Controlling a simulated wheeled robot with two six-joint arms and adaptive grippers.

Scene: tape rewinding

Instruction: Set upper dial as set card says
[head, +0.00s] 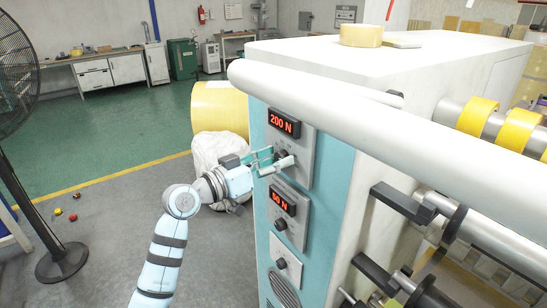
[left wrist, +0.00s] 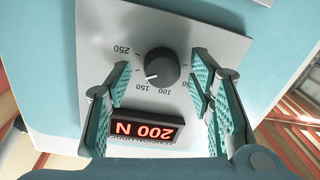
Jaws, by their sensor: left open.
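The upper dial is a black knob (left wrist: 162,66) on a grey panel, upside down in the left wrist view. A white mark shows on its lower-left edge, and printed numbers ring it. The upper display (head: 284,123) glows red and reads 200 N; it also shows in the left wrist view (left wrist: 148,126). My left gripper (head: 274,161) is open at the upper panel, its green-padded fingers on either side of the knob with gaps between. In the head view the gripper mostly hides this knob. I cannot make out a set card. My right gripper is not in view.
A lower panel has another red display (head: 282,202) and knob (head: 281,224). A long white roller (head: 370,120) crosses in front of the machine. A yellow tape roll (head: 361,35) lies on top. A big yellow roll (head: 219,106) stands behind, and a fan (head: 62,262) at left.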

